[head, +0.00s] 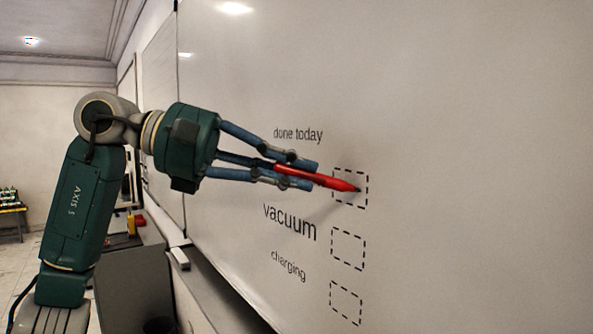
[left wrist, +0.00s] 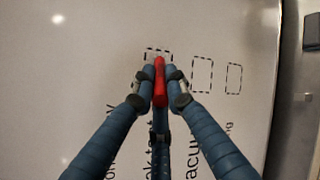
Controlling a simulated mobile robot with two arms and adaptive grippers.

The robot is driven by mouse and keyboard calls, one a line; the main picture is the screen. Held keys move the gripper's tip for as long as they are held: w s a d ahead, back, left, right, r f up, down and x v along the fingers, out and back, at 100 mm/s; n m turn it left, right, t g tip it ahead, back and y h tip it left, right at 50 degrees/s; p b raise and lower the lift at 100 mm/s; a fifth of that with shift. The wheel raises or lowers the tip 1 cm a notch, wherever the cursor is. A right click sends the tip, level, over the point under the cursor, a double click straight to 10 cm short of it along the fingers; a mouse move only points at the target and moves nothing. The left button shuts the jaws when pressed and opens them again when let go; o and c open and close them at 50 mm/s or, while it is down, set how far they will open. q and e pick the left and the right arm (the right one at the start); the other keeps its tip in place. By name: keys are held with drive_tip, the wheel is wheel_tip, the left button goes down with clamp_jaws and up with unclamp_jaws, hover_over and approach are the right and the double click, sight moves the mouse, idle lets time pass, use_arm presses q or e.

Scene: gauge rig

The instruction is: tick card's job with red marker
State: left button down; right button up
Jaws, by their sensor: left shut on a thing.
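My left gripper (head: 300,176) is shut on the red marker (head: 330,181). The marker's dark tip points right and is at the top dashed box (head: 350,170) on the whiteboard (head: 480,150); I cannot tell whether it touches. No tick shows in that box. In the left wrist view the marker (left wrist: 160,78) sits between the fingers (left wrist: 159,92) and covers part of the box. The word "vacuum" (head: 290,222) has an empty dashed box (head: 348,250), and "charging" (head: 288,266) has another (head: 346,303). The card is not visible.
The heading "done today" (head: 298,134) is above the boxes. A whiteboard eraser (head: 179,259) lies on a ledge below the board. A grey cabinet (head: 133,285) stands behind my left arm. The board right of the boxes is clear.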

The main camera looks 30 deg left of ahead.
use_arm(q)
drive_tip(key=shift+w+a, duration=0.25)
drive_tip(key=shift+a, duration=0.35)
drive_tip(key=shift+w+a, duration=0.2)
drive_tip(key=shift+a, duration=0.35)
drive_tip(key=shift+w+a+r+p, duration=0.1)
drive_tip(key=shift+w+a+p, duration=0.1)
drive_tip(key=shift+a+p, duration=0.2)
drive_tip(key=shift+w+a+r+p, duration=0.1)
drive_tip(key=shift+w+a+p, duration=0.15)
drive_tip(key=shift+a, duration=0.25)
drive_tip(key=shift+w+a+f, duration=0.2)
drive_tip(key=shift+w+a, duration=0.05)
drive_tip(key=shift+a, duration=0.45)
drive_tip(key=s+a+b, duration=0.1)
drive_tip(key=s+a, duration=0.1)
drive_tip(key=s, duration=0.3)
drive_tip(key=shift+s, duration=0.3)
drive_tip(key=shift+a, duration=0.1)
